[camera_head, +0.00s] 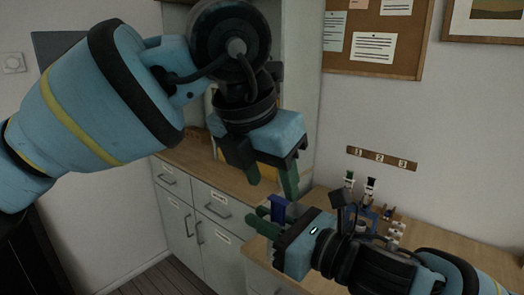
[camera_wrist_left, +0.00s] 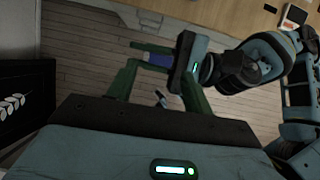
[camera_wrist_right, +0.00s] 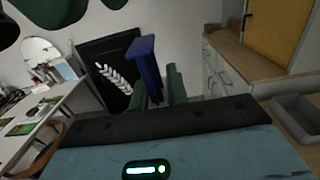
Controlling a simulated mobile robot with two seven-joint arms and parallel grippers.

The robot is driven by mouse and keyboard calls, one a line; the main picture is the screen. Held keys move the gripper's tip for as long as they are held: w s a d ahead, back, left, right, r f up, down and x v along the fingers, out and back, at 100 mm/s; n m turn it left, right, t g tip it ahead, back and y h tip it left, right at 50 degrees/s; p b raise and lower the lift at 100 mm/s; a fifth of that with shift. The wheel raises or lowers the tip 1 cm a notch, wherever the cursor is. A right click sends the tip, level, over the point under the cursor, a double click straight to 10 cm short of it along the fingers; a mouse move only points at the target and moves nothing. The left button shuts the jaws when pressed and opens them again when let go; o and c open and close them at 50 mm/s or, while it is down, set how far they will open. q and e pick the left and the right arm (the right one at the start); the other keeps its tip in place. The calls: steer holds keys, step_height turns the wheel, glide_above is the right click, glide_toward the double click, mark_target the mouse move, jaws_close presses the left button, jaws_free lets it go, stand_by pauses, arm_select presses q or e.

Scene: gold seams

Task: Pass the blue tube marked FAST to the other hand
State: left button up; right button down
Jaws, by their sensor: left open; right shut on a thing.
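The blue tube (camera_head: 279,207) is held in my right gripper (camera_head: 264,218). In the right wrist view the tube (camera_wrist_right: 147,62) stands up between the green fingers (camera_wrist_right: 159,88), its wider flat end on top. The marking FAST cannot be read. My left gripper (camera_head: 272,186) is open and empty, pointing down just above the tube in the head view. In the left wrist view the tube (camera_wrist_left: 158,60) lies between my left gripper's spread fingers (camera_wrist_left: 158,88), further out and apart from them.
A wooden counter (camera_head: 460,250) over grey cabinets (camera_head: 215,240) runs behind my grippers. A blue rack (camera_head: 367,215) with several small items stands behind my right gripper, below a 1-2-3 strip (camera_head: 382,158). A grey bin (camera_wrist_right: 298,117) sits at right in the right wrist view.

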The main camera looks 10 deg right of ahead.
mark_target(277, 200)
arm_select(q)
steer(key=shift+x, duration=2.3)
steer(key=shift+c, duration=0.3)
steer(key=c, duration=0.7)
steer(key=shift+c, duration=1)
arm_select(e)
steer(key=c, duration=1.8)
jaws_free()
steer(key=o, duration=0.5)
